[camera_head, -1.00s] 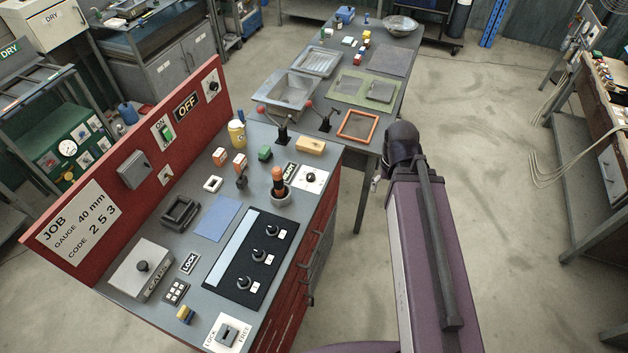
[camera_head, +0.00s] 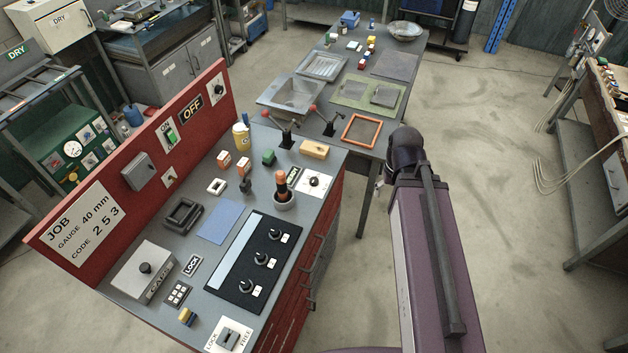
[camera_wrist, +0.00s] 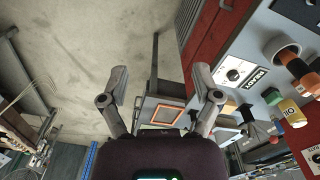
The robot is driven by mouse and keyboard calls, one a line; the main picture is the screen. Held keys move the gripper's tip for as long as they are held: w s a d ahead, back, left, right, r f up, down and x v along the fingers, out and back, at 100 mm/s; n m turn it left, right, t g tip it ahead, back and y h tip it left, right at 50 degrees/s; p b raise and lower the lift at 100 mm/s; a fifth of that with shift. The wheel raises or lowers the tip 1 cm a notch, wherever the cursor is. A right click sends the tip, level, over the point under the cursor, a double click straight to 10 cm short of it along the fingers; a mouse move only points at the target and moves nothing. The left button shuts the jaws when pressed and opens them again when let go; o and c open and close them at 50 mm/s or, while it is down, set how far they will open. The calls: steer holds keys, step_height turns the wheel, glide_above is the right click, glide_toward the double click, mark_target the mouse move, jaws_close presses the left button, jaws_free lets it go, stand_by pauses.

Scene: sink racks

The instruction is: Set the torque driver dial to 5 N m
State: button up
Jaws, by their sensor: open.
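An orange-and-black handled driver (camera_head: 281,183) stands in a grey round cup (camera_head: 284,201) near the right edge of the grey bench top. It also shows at the right of the wrist view (camera_wrist: 304,76), with its cup (camera_wrist: 281,50). No scale is legible on the driver. Beside it is a white plate with a black knob (camera_head: 315,181), also in the wrist view (camera_wrist: 235,73); its markings are too small to read. My gripper (camera_wrist: 159,88) is open and empty, its fingers wide apart, off to the right of the bench. In the head view my arm mostly hides it.
A black panel (camera_head: 255,262) with several knobs lies on the bench front. A red backboard (camera_head: 150,205) stands along the left. Two red-ball levers (camera_head: 287,138) and a yellow can (camera_head: 241,137) stand behind the driver. Open floor (camera_head: 500,220) lies right of my arm.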

steer(key=w+a+f+n+b, duration=0.4)
steer(key=w+a+n, duration=0.2)
steer(key=w+a, duration=0.45)
steer(key=n+b, duration=0.4)
steer(key=n, duration=0.2)
glide_above(314, 180)
step_height(314, 180, down, 4)
steer(key=shift+r, duration=0.2)
steer(key=shift+f, duration=0.2)
step_height(314, 180, down, 13)
steer(key=b, duration=1.3)
steer(key=shift+f, duration=0.2)
steer(key=c, duration=1.2)
